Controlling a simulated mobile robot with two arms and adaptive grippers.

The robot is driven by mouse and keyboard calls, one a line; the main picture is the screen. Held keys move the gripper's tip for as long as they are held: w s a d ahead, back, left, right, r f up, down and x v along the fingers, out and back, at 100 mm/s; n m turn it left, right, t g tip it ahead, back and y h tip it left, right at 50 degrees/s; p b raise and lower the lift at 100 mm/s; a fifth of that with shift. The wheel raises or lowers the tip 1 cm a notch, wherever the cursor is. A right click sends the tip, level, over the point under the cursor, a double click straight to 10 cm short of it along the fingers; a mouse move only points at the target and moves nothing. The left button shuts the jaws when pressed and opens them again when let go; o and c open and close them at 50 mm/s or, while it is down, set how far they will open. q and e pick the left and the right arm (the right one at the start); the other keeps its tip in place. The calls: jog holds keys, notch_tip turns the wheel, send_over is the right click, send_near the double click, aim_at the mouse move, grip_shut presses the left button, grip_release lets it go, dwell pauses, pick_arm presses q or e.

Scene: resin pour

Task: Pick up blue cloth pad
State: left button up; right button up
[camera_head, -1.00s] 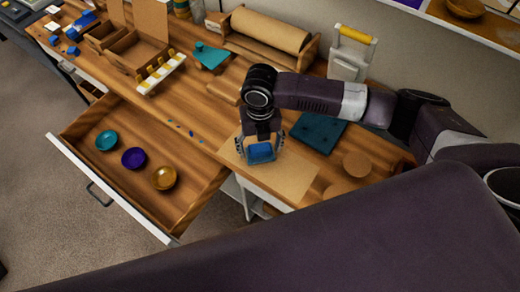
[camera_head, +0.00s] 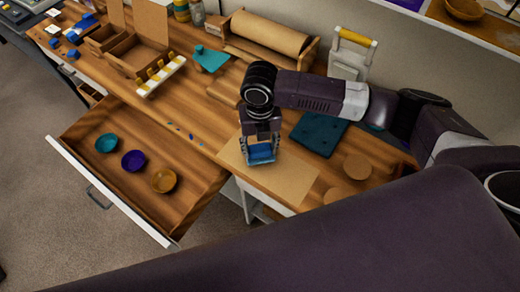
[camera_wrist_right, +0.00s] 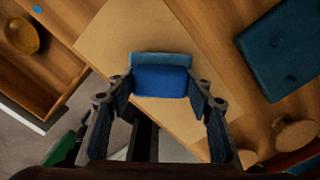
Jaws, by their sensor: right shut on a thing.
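The blue cloth pad (camera_head: 261,151) is at the tan sheet (camera_head: 287,178) on the wooden bench. In the right wrist view the pad (camera_wrist_right: 161,80) has a bright blue face and a teal far edge. My right gripper (camera_head: 261,156) points down with its two fingers closed in on the pad's sides. The fingers (camera_wrist_right: 162,92) also show on either side of it in the wrist view. I cannot tell whether the pad touches the sheet. My left gripper is not in view.
A dark teal mat (camera_head: 319,132) and round cork discs (camera_head: 357,167) lie right of the gripper. An open drawer (camera_head: 200,207) at the front left holds a teal, a purple and an amber bowl. A paper roll (camera_head: 270,33) stands at the back.

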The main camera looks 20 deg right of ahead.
aim_at(260, 148)
notch_tip(260, 148, up, 19)
jog(key=b, duration=0.2)
jog(key=d+r+m, duration=0.1)
jog(key=d+m, duration=0.2)
jog(key=m, duration=1.4)
jog(key=d+m, duration=0.3)
jog(key=m, duration=1.4)
jog(key=s+f, duration=0.3)
jog(key=s, duration=0.5)
jog(key=shift+a+m, duration=0.15)
jog(key=shift+m, duration=0.15)
